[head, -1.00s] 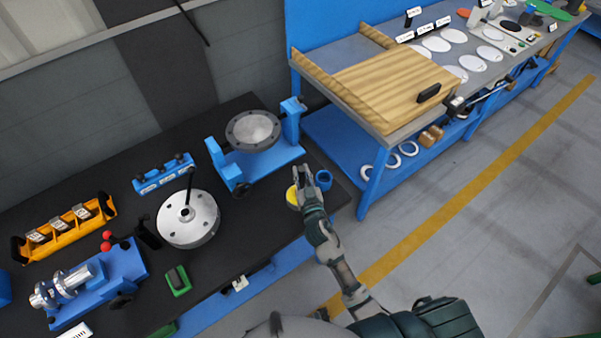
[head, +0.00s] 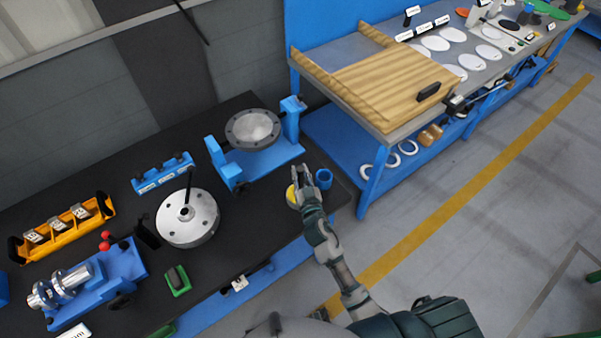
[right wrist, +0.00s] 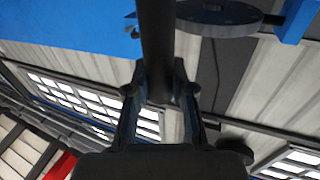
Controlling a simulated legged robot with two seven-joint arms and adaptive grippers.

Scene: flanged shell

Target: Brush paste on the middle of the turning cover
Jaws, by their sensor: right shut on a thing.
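The round cover (head: 253,127), with a dark bolted rim and a pale middle, sits in a blue cradle stand (head: 230,172) on the black bench. Its dark rim also shows at the top of the right wrist view (right wrist: 225,14). My right gripper (head: 304,172) is near the bench's right end, beside a yellow pot (head: 291,195), right of and in front of the cover and apart from it. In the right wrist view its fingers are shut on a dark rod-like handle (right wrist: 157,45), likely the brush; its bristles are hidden. My left gripper is not in view.
A blue cup (head: 324,179) stands just right of my right gripper. A silver flanged drum (head: 188,222) with an upright rod stands left of the stand. An orange tray (head: 62,228) and a blue fixture (head: 95,290) are farther left. A wooden-topped table (head: 385,85) is behind right.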

